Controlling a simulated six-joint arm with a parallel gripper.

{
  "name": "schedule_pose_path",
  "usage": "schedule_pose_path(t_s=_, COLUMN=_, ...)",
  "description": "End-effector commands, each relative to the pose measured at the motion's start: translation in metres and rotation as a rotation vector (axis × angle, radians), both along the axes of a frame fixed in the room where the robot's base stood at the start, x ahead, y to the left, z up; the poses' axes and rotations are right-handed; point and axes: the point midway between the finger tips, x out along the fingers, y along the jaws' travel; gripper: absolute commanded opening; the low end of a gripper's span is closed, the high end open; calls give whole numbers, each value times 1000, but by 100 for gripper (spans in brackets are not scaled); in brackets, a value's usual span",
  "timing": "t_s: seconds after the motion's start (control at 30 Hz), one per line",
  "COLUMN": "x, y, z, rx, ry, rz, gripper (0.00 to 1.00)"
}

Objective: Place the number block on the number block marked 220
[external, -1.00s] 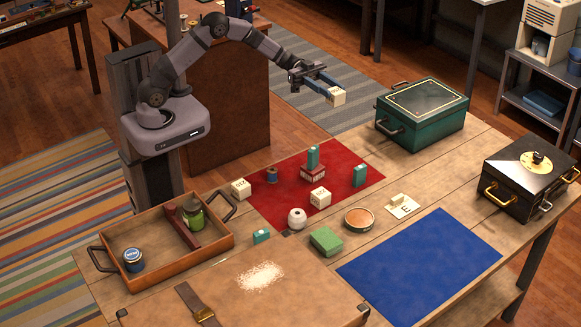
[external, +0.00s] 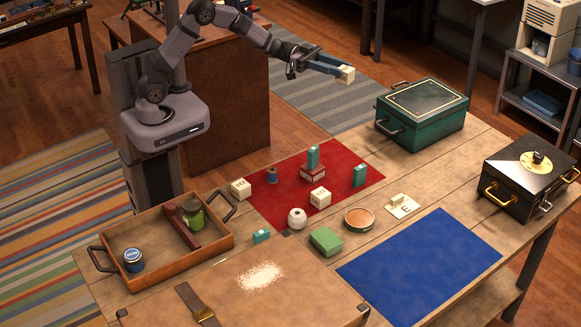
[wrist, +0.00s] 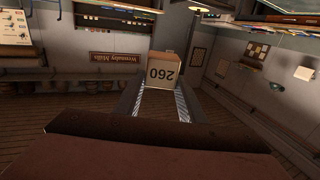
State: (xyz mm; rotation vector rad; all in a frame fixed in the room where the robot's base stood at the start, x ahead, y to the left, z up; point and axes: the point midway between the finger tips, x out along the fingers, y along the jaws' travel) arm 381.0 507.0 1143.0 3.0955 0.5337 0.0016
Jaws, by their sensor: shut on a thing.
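My gripper (external: 333,69) is raised above and behind the table, shut on a cream number block (external: 345,75). In the wrist view this block (wrist: 162,72) sits between the fingertips and reads 260, upside down. Two similar cream blocks are on the table. One block (external: 320,197) stands on the front part of the red cloth. The other block (external: 241,189) stands at the cloth's left corner, near the wooden tray. Their markings are too small to read, so I cannot tell which is 220.
A white yarn ball (external: 297,218) is close to the front block. A green chest (external: 422,112) stands right of the cloth.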

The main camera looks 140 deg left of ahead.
Motion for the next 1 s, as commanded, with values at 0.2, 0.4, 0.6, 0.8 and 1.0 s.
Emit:
schedule_pose_path(t_s=0.2, x=15, y=-13, z=-12, rx=-7, ry=5, rz=202, gripper=10)
schedule_pose_path(t_s=0.4, x=37, y=-45, z=-42, rx=-8, ry=8, rz=305, gripper=10)
schedule_pose_path(t_s=0.6, x=67, y=-104, z=-83, rx=-6, ry=11, rz=354, gripper=10)
schedule_pose_path(t_s=0.8, x=93, y=-178, z=-116, rx=-2, ry=11, rz=338, gripper=10)
schedule_pose_path(t_s=1.0, x=115, y=-256, z=-138, rx=1, ry=7, rz=270, gripper=10)
